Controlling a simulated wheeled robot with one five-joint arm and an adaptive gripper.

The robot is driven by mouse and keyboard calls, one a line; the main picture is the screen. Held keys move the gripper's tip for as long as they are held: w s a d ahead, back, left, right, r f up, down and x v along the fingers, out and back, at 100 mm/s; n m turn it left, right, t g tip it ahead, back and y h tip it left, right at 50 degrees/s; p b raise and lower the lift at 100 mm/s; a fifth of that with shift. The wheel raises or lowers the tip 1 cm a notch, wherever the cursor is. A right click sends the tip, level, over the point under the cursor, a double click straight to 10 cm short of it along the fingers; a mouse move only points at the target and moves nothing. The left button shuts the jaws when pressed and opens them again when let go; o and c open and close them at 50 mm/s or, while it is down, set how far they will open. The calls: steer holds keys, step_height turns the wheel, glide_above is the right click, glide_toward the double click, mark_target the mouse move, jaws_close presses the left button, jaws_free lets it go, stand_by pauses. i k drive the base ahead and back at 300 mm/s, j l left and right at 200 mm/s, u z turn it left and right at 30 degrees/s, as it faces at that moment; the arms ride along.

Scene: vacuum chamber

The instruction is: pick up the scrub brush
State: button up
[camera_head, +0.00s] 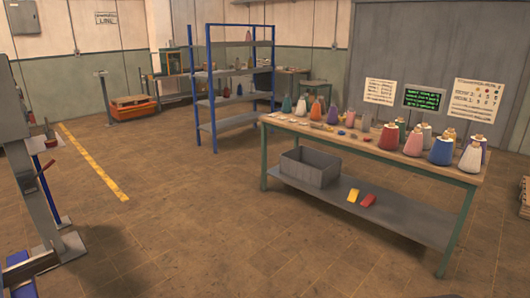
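I cannot make out a scrub brush for certain. Several small items (318,126) lie on the left part of the wooden workbench top (420,162), too small to identify. A yellow block-like item (352,195) and a red one (368,200) lie on the bench's grey lower shelf (405,219). I cannot tell whether any of these is the brush. My gripper does not show in this view.
Several coloured cone-shaped spools or bottles (414,141) stand along the bench. A grey bin (310,168) sits on its lower shelf. A blue-framed shelf rack (232,122) stands behind. Grey machinery (40,190) is at left. The middle floor is clear.

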mark_target(315, 125)
steer(key=i, duration=2.45)
steer(key=i+l, duration=0.1)
steer(key=i, duration=2.35)
steer(key=i+u, duration=0.15)
steer(key=i, duration=0.3)
steer(key=i+l+u, duration=0.2)
steer(key=i, duration=0.2)
steer(key=i+u, duration=0.15)
steer(key=i, duration=0.3)
steer(key=i+l+u, duration=0.2)
steer(key=i, duration=0.2)
